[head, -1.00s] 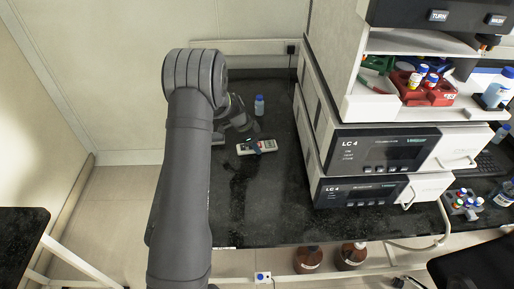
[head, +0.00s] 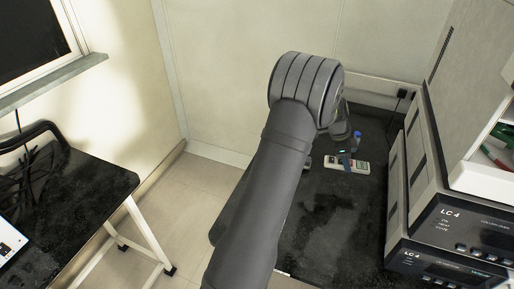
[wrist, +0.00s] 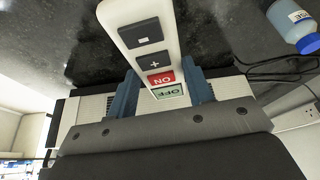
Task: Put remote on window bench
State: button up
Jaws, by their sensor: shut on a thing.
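A dark-topped table with white legs (head: 85,205), likely the window bench, stands at the left under a window. My gripper is far from it.
A blue-capped bottle (head: 357,136) stands just behind the remote; the wrist view shows it too (wrist: 295,22). LC 4 instruments (head: 465,225) stand at the right. A dark chair or cable tangle (head: 40,175) and a white sheet or screen (head: 10,240) occupy the left table; its front right is clear.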

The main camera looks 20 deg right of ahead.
jog(key=w+a+n+t, duration=0.3)
jog(key=w+a+n, duration=0.6)
jog(key=w+a, duration=0.8)
jog(key=w+a+r+n+t, duration=0.15)
jog(key=w+a+n, duration=0.35)
jog(key=a, duration=0.6)
jog(key=w+a+n+t, duration=0.2)
jog(key=w+a+n, duration=0.2)
jog(key=a, duration=0.7)
jog(key=s+a+r+n+y, duration=0.25)
jog(key=a+n, duration=0.55)
jog(key=a, duration=1.2)
jog(key=s+a+r+n+y, duration=0.1)
jog(key=a+n+y, duration=0.5)
jog(key=a, duration=1.4)
jog(key=a+f, duration=0.2)
jog(key=a, duration=0.2)
jog(key=a+f+n+h, duration=0.1)
jog(key=a+f, duration=0.1)
jog(key=a, duration=0.2)
jog(key=a+f+n, duration=0.1)
jog(key=a+f, duration=0.2)
jog(key=a, duration=0.1)
jog(key=shift+g+h, duration=0.25)
jog(key=shift+h, duration=0.1)
jog(key=shift+a+f, duration=0.3)
jog(key=shift+a, duration=0.1)
jog(key=shift+f, duration=1.85)
